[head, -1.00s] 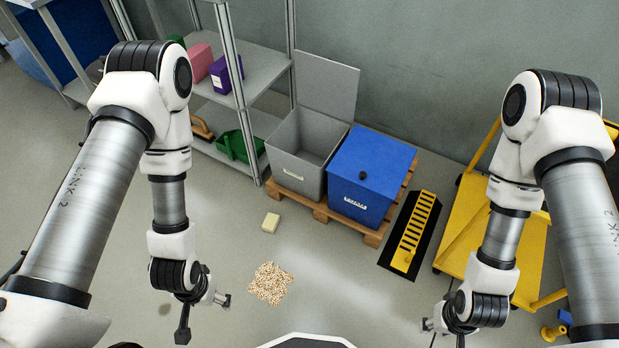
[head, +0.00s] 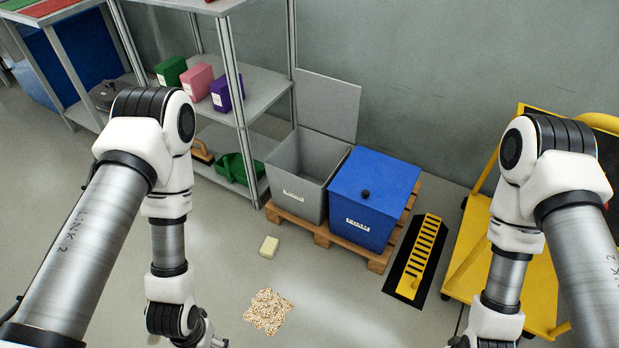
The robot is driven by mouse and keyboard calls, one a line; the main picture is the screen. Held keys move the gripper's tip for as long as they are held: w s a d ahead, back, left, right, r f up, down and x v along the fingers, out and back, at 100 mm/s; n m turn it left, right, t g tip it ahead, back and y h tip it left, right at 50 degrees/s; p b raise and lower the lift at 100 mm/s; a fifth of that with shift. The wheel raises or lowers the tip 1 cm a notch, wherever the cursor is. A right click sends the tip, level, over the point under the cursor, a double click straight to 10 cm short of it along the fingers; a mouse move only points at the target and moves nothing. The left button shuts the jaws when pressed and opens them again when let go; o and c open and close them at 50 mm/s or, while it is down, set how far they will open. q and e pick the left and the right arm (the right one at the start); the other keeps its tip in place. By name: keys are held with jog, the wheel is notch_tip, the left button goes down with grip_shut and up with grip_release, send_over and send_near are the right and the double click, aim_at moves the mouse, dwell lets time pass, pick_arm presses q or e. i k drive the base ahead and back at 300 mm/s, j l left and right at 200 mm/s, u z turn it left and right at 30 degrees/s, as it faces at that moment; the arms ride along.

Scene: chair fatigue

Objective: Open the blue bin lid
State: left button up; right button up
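The blue bin (head: 368,212) stands on a wooden pallet against the back wall, right of a grey bin. Its blue lid (head: 375,177) is closed, with a small dark knob (head: 365,194) near the front edge. A white label shows on the bin's front. My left gripper is low at the bottom edge of the head view (head: 212,342), well left of and in front of the blue bin; only part of it shows, so its fingers cannot be judged. My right gripper is cut off by the bottom edge; only the wrist above it shows, right of the bin.
The grey bin (head: 297,181) stands open, lid raised against the wall. A yellow-and-black ramp (head: 417,257) lies right of the pallet (head: 376,262). A yellow cart (head: 478,215) stands farther right. A pale block (head: 269,247) and spilled granules (head: 268,312) lie on the floor. Shelving (head: 240,118) stands left.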

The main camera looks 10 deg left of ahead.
aim_at(382, 183)
jog(key=i+j+z, duration=0.55)
jog(key=z, duration=0.2)
jog(key=j, duration=0.1)
